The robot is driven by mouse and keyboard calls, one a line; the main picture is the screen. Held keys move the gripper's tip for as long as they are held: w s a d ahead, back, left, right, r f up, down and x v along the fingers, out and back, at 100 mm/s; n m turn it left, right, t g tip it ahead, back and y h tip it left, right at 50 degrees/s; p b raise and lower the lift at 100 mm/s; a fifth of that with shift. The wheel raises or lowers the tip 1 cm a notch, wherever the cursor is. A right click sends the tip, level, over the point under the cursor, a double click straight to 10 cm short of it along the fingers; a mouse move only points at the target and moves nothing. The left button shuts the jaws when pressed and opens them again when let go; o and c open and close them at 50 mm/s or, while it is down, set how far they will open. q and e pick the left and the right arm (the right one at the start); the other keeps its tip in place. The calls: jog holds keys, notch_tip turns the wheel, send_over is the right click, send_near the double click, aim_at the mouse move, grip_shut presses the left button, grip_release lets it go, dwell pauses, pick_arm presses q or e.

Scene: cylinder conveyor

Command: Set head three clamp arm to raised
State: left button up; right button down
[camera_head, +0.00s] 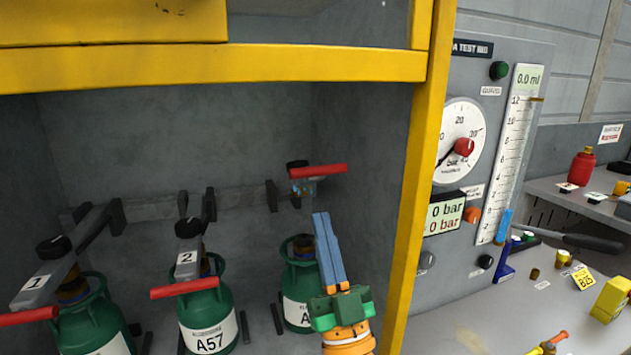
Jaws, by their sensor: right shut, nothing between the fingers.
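Three green cylinders stand in a yellow-framed bay. The third cylinder (296,285) is partly hidden behind my right gripper. The third clamp arm, with its red handle (318,171), is up, well above that cylinder's valve, with a clear gap between. Clamp arm 1 (45,280) and clamp arm 2 (188,258) are down over their cylinders. My right gripper (321,216) points up in front of the third cylinder, its blue fingers shut and empty. Its tips are just below the red handle, apart from it. My left gripper is not in view.
A yellow post (420,160) and beam (220,66) frame the bay on the right and above. To the right is a test panel (500,130) with a gauge and scale. A bench (500,310) there holds small loose items.

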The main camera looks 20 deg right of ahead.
aim_at(311, 177)
pick_arm(q)
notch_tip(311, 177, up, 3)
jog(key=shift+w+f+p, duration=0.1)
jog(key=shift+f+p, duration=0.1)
jog(key=shift+p, duration=0.7)
pick_arm(e)
jog(key=x, duration=0.5)
jog(key=shift+w+r, duration=0.2)
